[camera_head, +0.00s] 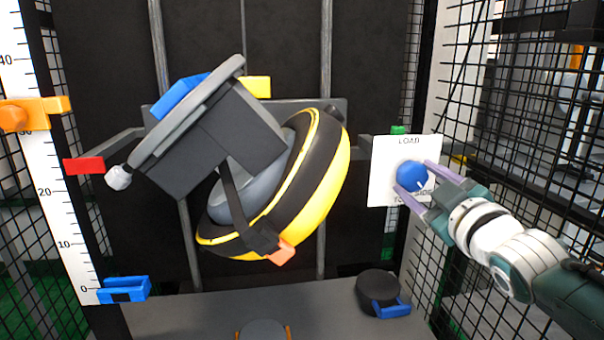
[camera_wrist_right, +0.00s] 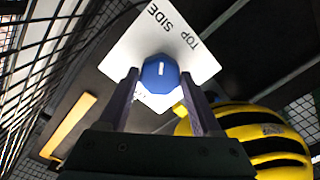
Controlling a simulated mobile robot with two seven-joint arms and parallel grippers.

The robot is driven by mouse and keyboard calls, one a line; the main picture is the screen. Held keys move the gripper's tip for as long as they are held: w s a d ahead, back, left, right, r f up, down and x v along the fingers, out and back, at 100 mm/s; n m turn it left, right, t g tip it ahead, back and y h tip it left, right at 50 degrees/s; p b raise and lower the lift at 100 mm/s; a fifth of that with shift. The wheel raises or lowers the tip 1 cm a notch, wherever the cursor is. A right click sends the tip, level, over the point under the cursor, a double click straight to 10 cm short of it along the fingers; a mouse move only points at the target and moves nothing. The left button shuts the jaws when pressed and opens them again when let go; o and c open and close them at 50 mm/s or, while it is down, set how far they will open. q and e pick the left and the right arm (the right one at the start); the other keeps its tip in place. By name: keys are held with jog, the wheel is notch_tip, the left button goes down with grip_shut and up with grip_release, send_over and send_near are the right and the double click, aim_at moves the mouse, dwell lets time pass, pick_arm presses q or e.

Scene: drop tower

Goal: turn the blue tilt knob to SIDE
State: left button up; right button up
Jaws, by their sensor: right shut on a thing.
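The blue tilt knob (camera_head: 411,174) sits on a white panel (camera_head: 385,160) right of the tower. My right gripper (camera_head: 414,178) is shut on the knob, one finger on each side. In the right wrist view the knob (camera_wrist_right: 158,78) stands between the two fingertips (camera_wrist_right: 160,84). Its white mark points up in that picture, roughly toward the word SIDE (camera_wrist_right: 160,20); TOP is printed beside it. In the head view the mark points down and right. Part of the lower lettering is hidden by the gripper. My left gripper is not in view.
A tilted yellow-and-black helmet (camera_head: 335,190) hangs with a dark grey block (camera_head: 215,140) on the tower. A scale (camera_head: 50,190) with orange, red and blue markers stands at left. Black mesh (camera_head: 520,130) closes off the right. A round black piece (camera_head: 376,285) with a blue part lies on the base.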

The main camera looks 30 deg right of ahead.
jog(key=o, duration=1.4)
jog(key=shift+s+a, duration=0.15)
jog(key=shift+s, duration=0.35)
jog(key=p+v, duration=0.2)
jog(key=v, duration=0.7)
jog(key=shift+r, duration=0.1)
